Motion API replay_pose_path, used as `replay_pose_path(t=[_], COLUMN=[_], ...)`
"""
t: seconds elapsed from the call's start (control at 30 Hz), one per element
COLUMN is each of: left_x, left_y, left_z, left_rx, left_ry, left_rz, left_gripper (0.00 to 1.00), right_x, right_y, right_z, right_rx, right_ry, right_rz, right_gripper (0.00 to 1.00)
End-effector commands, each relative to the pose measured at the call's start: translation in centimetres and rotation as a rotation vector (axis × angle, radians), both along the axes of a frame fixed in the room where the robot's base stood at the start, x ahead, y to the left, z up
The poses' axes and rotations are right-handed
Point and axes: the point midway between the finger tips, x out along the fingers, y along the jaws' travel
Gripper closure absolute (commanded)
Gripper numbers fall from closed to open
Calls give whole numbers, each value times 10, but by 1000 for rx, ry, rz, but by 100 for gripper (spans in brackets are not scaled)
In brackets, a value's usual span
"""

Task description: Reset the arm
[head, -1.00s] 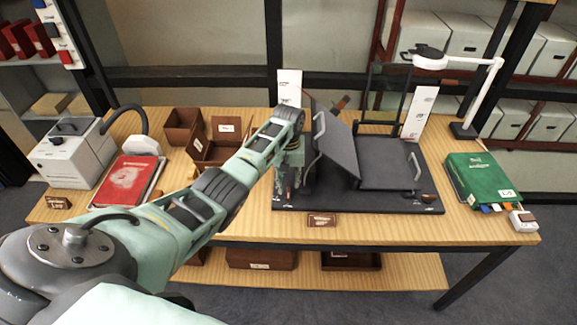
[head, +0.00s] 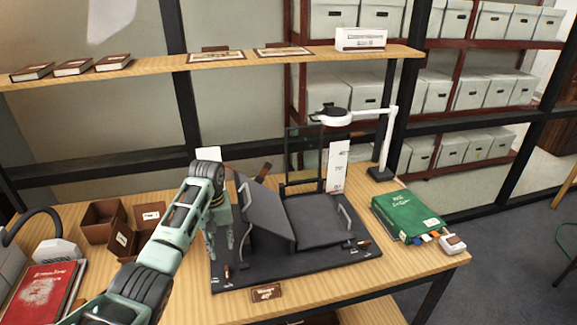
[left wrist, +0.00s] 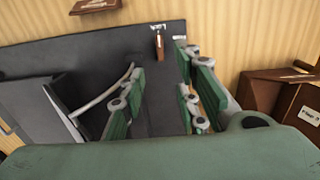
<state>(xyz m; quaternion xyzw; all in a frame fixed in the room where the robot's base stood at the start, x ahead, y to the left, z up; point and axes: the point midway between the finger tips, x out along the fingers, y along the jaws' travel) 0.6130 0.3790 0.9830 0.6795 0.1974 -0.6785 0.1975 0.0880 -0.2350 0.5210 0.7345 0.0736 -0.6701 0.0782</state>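My left arm comes in from the left in the head view. My left gripper (head: 220,248) points down over the left part of a black base board (head: 330,262), beside a tilted dark grey panel (head: 264,212). In the left wrist view the two green finger sets of the gripper (left wrist: 158,100) stand apart with nothing between them. The black board (left wrist: 70,45) lies below them, with a small brown-handled piece (left wrist: 159,44) near its edge. My right gripper is not in view.
Brown open boxes (head: 103,222) and a red book (head: 45,295) are on the left of the wooden table. A green book (head: 405,215) and a white magnifier lamp (head: 388,130) are on the right. A wooden shelf (head: 140,75) runs above the back.

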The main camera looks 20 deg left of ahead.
Motion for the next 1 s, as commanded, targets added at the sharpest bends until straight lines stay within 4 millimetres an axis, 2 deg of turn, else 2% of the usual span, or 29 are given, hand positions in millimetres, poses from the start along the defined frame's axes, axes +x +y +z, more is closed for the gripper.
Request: replay_pose_path(t=[0.13,0.27,0.4,0.57,0.7,0.8,1.0], left_x=[-5,-28,-74,-139,-201,-235,-281], left_y=[-5,-24,-59,-100,-132,-147,-162], left_z=[-9,-40,-79,-105,-107,-99,-79], left_rx=[9,37,70,86,86,86,87], left_ry=[0,-13,-47,-100,-154,-190,-238], left_rz=[-24,-120,-280,-447,-565,-620,-679], left_gripper=[70,70,70,70,70,70,70], right_x=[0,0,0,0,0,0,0], right_y=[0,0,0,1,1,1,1], right_z=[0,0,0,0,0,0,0], right_rx=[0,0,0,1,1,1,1], right_ry=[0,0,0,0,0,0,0], right_rz=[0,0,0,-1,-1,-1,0], right_gripper=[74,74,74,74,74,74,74])
